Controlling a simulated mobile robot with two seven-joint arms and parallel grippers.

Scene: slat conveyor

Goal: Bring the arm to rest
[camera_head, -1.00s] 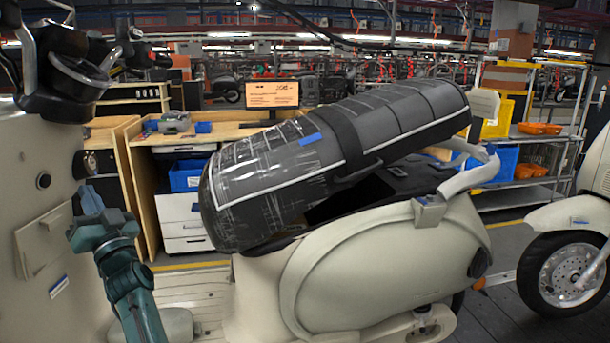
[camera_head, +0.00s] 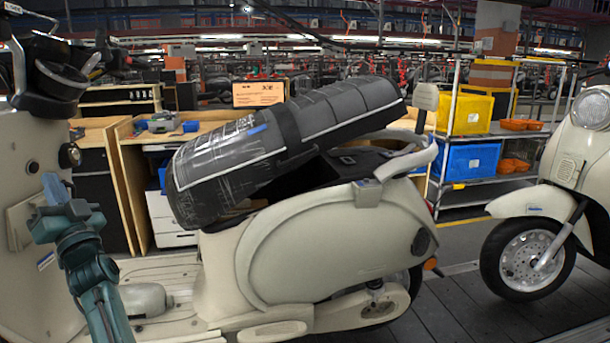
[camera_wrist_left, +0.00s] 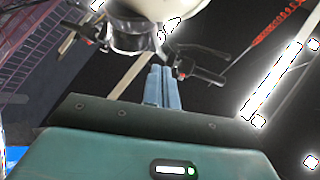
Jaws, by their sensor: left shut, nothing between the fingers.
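My left gripper (camera_head: 56,190) is raised upright at the left of the head view, in front of the scooter's pale front shield (camera_head: 25,215). It appears free of the scooter, though the exact gap cannot be told. In the left wrist view its two blue fingers (camera_wrist_left: 164,88) are together with nothing between them. My left arm (camera_head: 92,275) comes up from the bottom left. The cream scooter (camera_head: 320,250) stands with its black seat (camera_head: 280,130) tilted up over an open compartment. My right gripper is not in view.
The handlebar (camera_head: 60,75) is above my left gripper and also shows in the left wrist view (camera_wrist_left: 200,72). A second scooter (camera_head: 535,225) stands at the right. Behind are a wooden workbench (camera_head: 125,135) and a shelf with a yellow bin (camera_head: 472,114) and a blue bin (camera_head: 470,160).

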